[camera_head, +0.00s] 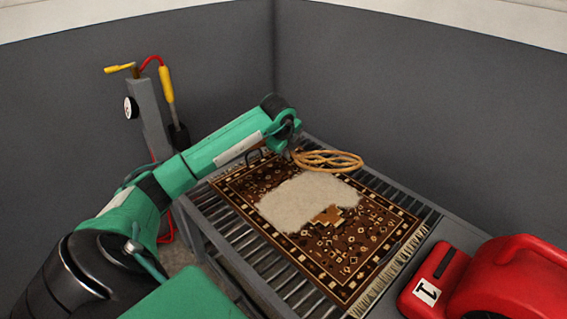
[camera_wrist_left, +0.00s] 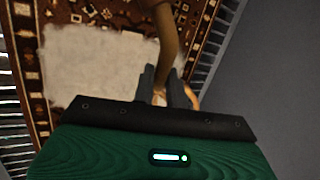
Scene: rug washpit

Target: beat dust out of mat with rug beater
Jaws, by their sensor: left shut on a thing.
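The mat (camera_head: 348,270) is a brown patterned rug with fringed ends, lying flat on a slatted rack. A pale grey dust patch (camera_head: 300,198) covers much of its middle; it also shows in the left wrist view (camera_wrist_left: 95,65). The rug beater (camera_head: 335,160) has looped tan cane and sits over the mat's far right edge. My left gripper (camera_wrist_left: 172,90) is shut on the beater's brown handle (camera_wrist_left: 168,45). In the head view the arm's wrist partly hides the grip. I cannot tell whether the beater touches the mat. My right gripper is not in view.
The slatted metal rack (camera_head: 240,255) stands against grey walls. A red machine (camera_head: 510,285) with a label sits at the front right. A grey post (camera_head: 150,120) with a gauge, red hose and yellow-handled tool stands at the left. The air above the mat's near half is clear.

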